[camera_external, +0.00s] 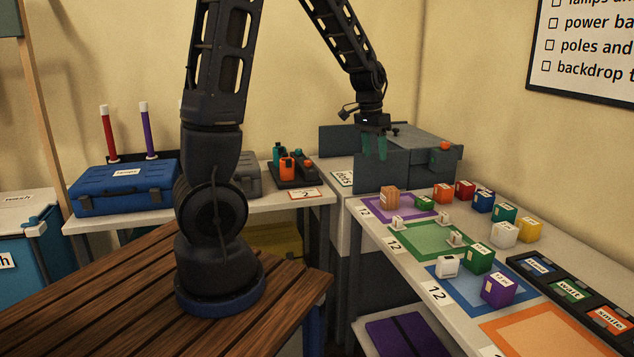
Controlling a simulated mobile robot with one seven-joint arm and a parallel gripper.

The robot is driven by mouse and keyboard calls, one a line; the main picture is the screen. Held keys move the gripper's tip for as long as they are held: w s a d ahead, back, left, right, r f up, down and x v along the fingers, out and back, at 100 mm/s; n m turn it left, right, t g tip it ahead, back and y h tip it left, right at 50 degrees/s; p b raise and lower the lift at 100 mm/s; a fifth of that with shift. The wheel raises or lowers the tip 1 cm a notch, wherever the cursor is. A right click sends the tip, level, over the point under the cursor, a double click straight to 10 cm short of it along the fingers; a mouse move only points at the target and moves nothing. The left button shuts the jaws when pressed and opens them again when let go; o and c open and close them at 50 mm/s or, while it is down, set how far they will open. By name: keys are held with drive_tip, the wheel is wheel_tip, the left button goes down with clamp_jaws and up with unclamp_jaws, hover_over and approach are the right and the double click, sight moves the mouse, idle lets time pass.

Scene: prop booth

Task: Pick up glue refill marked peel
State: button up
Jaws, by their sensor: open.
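No label reading "peel" can be made out, so I cannot tell which thing is the glue refill. Small labelled blocks stand on the right table: a brown one (389,198), an orange one (442,193), a red one (465,189), a blue one (484,201), a yellow one (529,230), a white one (504,235) and a purple one (497,289), with several green ones. Their print is too small to read. My gripper (375,152) points down with teal fingers apart and empty, above the table's far end, in front of the grey box.
A grey box (423,145) with raised panels stands at the far end. Coloured mats, purple, green (420,243), blue and orange, lie along the right table. A black rack (560,281) holds word cards. A blue case (125,187) and a dark holder (308,178) stand on the back table.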

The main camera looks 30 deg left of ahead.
drive_tip(key=w+d+f+m+y, duration=0.15)
drive_tip(key=w+d+f, duration=0.25)
drive_tip(key=d+f, duration=0.6)
hover_over(398, 217)
drive_tip(key=shift+m+g, duration=0.3)
drive_tip(key=shift+m, duration=0.15)
wheel_tip(398, 217, down, 7)
drive_tip(key=shift+w+f, duration=0.1)
drive_tip(key=shift+s+d+f, duration=0.1)
drive_tip(key=shift+s+f, duration=0.05)
drive_tip(key=shift+f, duration=1.2)
drive_tip(key=shift+s+f, duration=0.1)
drive_tip(key=shift+f, duration=1.2)
drive_tip(key=shift+c, duration=0.4)
drive_tip(key=c, duration=0.7)
drive_tip(key=shift+c, duration=0.2)
